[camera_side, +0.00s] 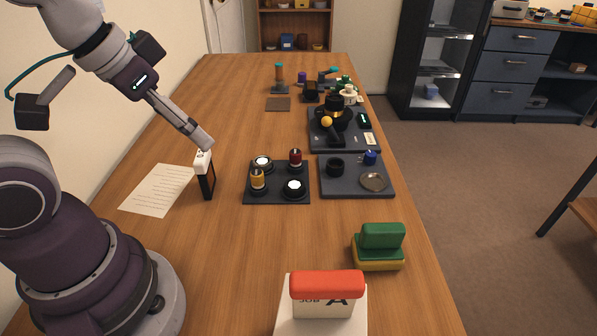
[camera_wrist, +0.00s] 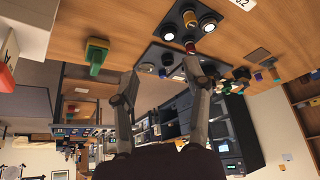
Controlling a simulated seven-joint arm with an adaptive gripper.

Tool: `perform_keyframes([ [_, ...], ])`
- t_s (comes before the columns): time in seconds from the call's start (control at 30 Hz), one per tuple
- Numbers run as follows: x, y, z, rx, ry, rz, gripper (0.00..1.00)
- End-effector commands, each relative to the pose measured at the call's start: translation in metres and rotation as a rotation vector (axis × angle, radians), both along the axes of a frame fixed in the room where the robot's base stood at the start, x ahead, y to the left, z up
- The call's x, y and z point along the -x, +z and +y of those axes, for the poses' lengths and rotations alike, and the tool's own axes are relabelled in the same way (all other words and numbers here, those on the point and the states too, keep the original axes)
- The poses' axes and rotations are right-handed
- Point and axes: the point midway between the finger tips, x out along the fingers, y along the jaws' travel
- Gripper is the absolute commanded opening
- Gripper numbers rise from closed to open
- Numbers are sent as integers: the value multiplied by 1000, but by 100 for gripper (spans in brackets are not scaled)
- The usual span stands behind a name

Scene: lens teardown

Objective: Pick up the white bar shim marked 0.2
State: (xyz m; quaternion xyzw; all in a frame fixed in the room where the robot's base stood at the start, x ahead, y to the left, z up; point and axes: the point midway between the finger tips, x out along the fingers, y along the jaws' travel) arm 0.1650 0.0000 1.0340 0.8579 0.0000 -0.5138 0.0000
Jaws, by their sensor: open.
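The marking 0.2 shows on a white bar shim (camera_wrist: 243,2) cut off by the top edge of the wrist view. In the side view, a white piece (camera_side: 203,161) tops a narrow upright black block (camera_side: 207,183); its marking cannot be read there, so I cannot tell for sure that it is the shim. My gripper (camera_side: 203,141) is just above this white piece; whether they touch is unclear. In the wrist view my gripper (camera_wrist: 161,72) has its two fingers apart with nothing held between them.
A dark tray (camera_side: 276,197) with lens parts lies right of the black block, beside another dark tray (camera_side: 345,190). A paper sheet (camera_side: 158,190) lies to the left. Green and yellow blocks (camera_side: 381,240) and a red-topped box (camera_side: 325,285) stand nearer the camera.

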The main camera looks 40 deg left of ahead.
Motion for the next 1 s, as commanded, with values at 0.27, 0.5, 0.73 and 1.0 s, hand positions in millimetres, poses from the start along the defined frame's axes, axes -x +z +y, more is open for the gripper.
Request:
perform_keyframes([
  [0.27,-19,-15,24,32,211,44,48],
  [0.5,-44,-66,100,50,739,94,48],
  [0.73,-48,-97,123,39,853,100,48],
  [1.0,-57,-129,132,42,849,95,48],
])
